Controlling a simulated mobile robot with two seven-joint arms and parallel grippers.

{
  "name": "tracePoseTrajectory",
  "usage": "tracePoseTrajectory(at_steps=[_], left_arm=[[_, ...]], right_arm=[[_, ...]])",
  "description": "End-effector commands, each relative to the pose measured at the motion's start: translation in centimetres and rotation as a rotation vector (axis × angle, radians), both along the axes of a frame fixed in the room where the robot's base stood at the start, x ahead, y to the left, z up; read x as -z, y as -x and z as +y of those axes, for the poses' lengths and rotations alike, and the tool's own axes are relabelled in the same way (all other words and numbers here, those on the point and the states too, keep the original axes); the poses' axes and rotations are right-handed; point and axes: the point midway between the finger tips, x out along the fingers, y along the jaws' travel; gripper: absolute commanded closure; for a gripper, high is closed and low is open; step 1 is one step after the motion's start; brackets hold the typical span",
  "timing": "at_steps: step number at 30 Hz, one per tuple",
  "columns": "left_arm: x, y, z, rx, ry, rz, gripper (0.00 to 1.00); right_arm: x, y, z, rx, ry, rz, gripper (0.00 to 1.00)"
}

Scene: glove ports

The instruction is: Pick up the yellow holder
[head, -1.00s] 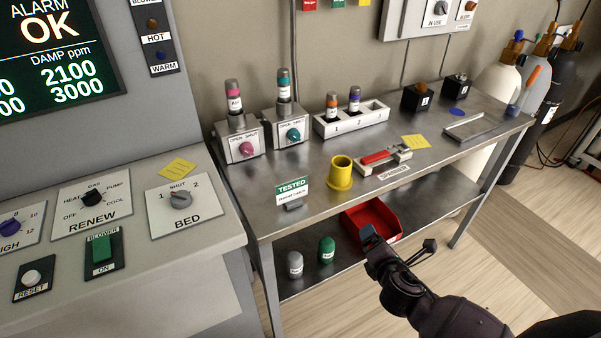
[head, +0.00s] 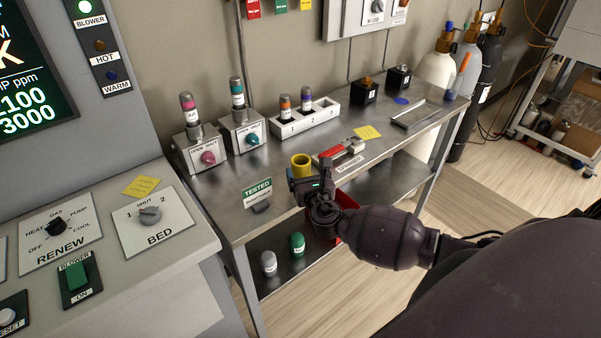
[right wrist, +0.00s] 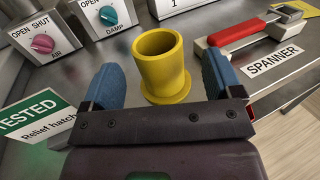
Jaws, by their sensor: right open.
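The yellow holder (head: 301,165) is a hollow, open-topped cylinder with a wider base flange. It stands upright on the metal bench (head: 228,193); in the head view its lower part is hidden behind my right gripper (head: 308,180). In the right wrist view the holder (right wrist: 159,62) stands just ahead of the gap between the two blue fingertips (right wrist: 160,82). My right gripper is open and empty, with one finger to each side of the holder's near side. I cannot tell whether either finger touches it. My left gripper is not in view.
A red-handled spanner (right wrist: 238,32) lies right of the holder, close to the right finger. Valve blocks (head: 200,150) and a white bottle rack (head: 305,119) stand behind. A red bin (head: 345,198) is on the shelf below.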

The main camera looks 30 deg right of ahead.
Motion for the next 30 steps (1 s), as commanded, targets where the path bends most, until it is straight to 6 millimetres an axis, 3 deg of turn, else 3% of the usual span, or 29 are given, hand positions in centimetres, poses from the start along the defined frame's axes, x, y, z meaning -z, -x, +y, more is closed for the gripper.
tracePoseTrajectory(at_steps=[10, 20, 30], left_arm=[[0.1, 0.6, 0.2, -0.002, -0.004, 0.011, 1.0], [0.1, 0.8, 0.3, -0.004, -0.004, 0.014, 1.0], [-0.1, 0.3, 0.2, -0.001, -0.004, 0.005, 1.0]], right_arm=[[-0.2, -4.2, -1.1, 0.0, 0.0, -0.001, 0.15], [-0.2, -4.8, -1.3, 0.0, -0.001, 0.001, 0.15], [-0.2, -4.8, -1.3, 0.0, -0.001, 0.001, 0.64]])
